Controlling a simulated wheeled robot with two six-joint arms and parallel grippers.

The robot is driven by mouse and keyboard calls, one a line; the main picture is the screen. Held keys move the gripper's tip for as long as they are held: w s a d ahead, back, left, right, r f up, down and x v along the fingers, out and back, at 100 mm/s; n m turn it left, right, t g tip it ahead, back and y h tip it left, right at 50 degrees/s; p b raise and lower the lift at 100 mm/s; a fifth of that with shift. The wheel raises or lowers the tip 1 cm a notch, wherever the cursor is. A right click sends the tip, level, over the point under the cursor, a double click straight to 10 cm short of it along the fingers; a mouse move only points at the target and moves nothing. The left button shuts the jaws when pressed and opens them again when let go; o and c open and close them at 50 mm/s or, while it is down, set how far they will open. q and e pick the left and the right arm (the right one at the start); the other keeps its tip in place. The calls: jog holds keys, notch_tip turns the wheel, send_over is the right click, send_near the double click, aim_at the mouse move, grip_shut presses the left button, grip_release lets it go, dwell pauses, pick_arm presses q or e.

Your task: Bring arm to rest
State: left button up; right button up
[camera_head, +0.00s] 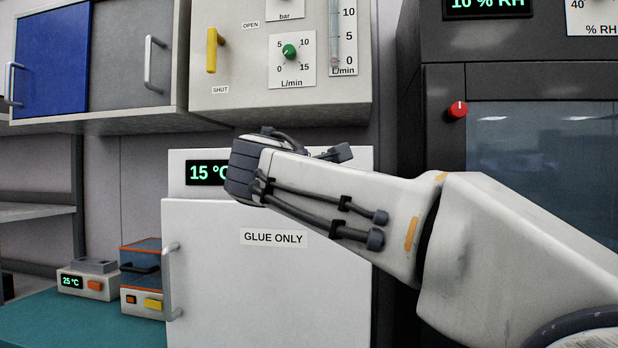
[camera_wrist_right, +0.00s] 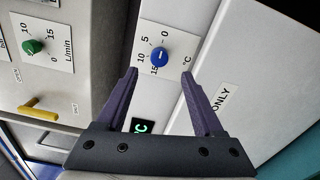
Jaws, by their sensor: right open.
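My right arm (camera_head: 470,245) reaches in from the right in the head view, with its wrist in front of the upper part of the white "GLUE ONLY" cabinet (camera_head: 220,270). The wrist covers part of the cabinet's 15 °C display (camera_head: 195,173). In the right wrist view my right gripper (camera_wrist_right: 158,77) is open, its two fingers spread with nothing held. A blue knob (camera_wrist_right: 160,58) on a °C dial shows just beyond the fingertips, apart from them as far as I can tell. This knob is hidden in the head view. My left gripper is not in view.
Above is a gas panel with a yellow lever (camera_head: 212,50) and a green knob (camera_head: 289,51). A dark chamber with a red knob (camera_head: 457,110) stands at right. The cabinet's handle (camera_head: 171,280) sticks out. Small devices (camera_head: 88,284) stand on the teal bench (camera_head: 60,325).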

jog(key=shift+v, duration=0.85)
jog(key=s+f+m+g+y, duration=0.1)
jog(key=s+f+g, duration=0.15)
jog(key=f, duration=0.65)
jog(key=s+f+g+y, duration=0.1)
jog(key=f+g, duration=0.2)
jog(key=f, duration=0.5)
jog(key=s+f+m+g+y, duration=0.1)
jog(key=s+f+m+g, duration=0.15)
jog(key=s+f, duration=0.6)
jog(key=s+f+m+g+y, duration=0.15)
jog(key=s+f+g, duration=0.35)
jog(key=f, duration=0.6)
jog(key=s+d+f+m+g, duration=0.1)
jog(key=s+f+m+g, duration=0.1)
jog(key=s+f, duration=0.4)
jog(key=s+f+m+g, duration=0.2)
jog(key=s+f, duration=0.2)
jog(key=s, duration=0.5)
notch_tip(320, 180, up, 13)
jog(key=s+y+p, duration=0.1)
jog(key=p, duration=1.3)
jog(key=shift+d+r+m, duration=0.2)
jog(key=shift+d+m, duration=0.05)
jog(key=shift+m, duration=0.15)
